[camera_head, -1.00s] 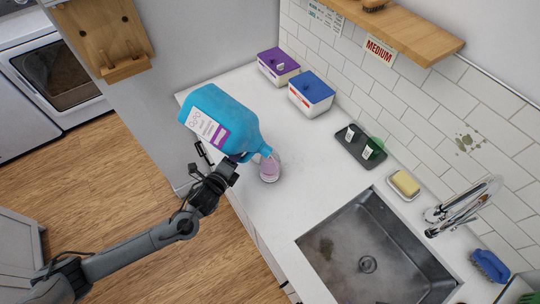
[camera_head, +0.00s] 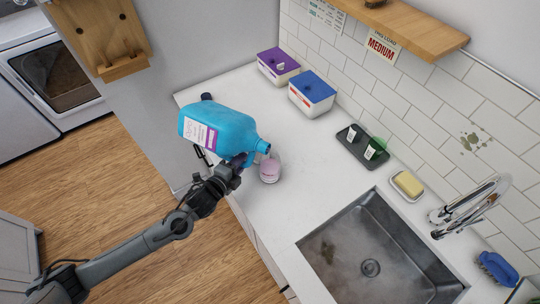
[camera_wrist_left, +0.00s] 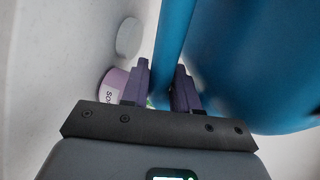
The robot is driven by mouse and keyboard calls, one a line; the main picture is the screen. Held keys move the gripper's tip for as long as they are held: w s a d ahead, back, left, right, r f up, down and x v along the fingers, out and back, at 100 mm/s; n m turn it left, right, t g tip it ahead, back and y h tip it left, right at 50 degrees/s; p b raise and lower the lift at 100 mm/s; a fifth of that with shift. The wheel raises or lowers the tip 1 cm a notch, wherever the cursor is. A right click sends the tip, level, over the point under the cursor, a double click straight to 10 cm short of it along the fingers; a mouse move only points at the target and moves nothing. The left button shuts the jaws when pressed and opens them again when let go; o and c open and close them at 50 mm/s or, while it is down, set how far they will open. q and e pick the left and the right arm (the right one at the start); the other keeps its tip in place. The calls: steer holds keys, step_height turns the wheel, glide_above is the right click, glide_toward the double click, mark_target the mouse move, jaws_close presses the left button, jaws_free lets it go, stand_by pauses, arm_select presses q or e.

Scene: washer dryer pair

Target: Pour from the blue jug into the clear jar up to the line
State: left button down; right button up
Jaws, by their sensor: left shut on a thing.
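The blue jug (camera_head: 225,130), with a white and purple label, is held tilted over the counter's left edge, its neck pointing right. My left gripper (camera_head: 238,163) is shut on its handle; the wrist view shows purple fingers either side of a blue bar (camera_wrist_left: 170,60). The clear jar (camera_head: 270,171) stands upright on the counter just below and right of the jug's mouth, pinkish inside. The mouth is apart from the jar, and no stream shows. The fill line cannot be made out. The jar's label seems to show in the wrist view (camera_wrist_left: 112,86). My right gripper is not in view.
A dark cap-like thing (camera_head: 207,97) stands behind the jug. A purple-lidded box (camera_head: 278,66) and a blue-lidded box (camera_head: 312,93) stand at the back. A dark tray (camera_head: 362,147), yellow soap (camera_head: 407,184) and sink (camera_head: 375,255) lie right. Counter around the jar is clear.

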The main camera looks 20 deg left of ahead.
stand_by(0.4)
arm_select(q)
steer(key=shift+r, duration=0.1)
steer(key=shift+d+n+h, duration=0.3)
steer(key=shift+d+r+n, duration=0.15)
steer(key=shift+d+n, duration=0.1)
steer(key=shift+n, duration=0.05)
stand_by(0.9)
